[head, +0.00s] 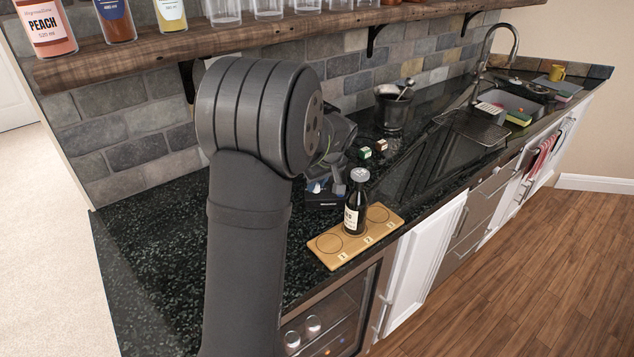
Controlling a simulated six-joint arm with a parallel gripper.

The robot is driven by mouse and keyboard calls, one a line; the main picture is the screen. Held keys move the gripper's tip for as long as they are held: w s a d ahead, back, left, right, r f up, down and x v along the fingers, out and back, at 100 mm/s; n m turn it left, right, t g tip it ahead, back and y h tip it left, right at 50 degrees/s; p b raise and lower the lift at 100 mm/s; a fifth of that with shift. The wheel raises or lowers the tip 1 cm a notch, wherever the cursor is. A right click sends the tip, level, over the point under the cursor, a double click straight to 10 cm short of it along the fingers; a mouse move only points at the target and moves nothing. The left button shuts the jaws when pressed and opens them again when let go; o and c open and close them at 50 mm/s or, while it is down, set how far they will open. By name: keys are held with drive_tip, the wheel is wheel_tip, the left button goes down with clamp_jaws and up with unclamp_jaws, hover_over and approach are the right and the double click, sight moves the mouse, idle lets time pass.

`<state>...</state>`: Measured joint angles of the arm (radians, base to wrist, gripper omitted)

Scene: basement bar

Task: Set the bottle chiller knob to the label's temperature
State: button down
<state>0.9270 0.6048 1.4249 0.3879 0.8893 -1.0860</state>
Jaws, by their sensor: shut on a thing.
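A dark bottle (354,216) with a grey cap and a pale label is upright at the middle circle of the wooden board (384,222), numbered 1 to 3. I cannot tell whether its base touches the board. My gripper (345,197) reaches in low from the left and is shut on the bottle; its fingers are mostly hidden. The label's text is too small to read. The bottle chiller (350,311) is under the counter below the board.
A sink (506,103) is at the far right. A shelf (200,40) with bottles and glasses hangs above. The front-left counter is bare.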

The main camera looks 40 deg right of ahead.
drive_tip(key=c, duration=1.3)
unclamp_jaws()
drive_tip(key=shift+o, duration=0.2)
drive_tip(key=v, duration=1.7)
drive_tip(key=shift+r, duration=0.25)
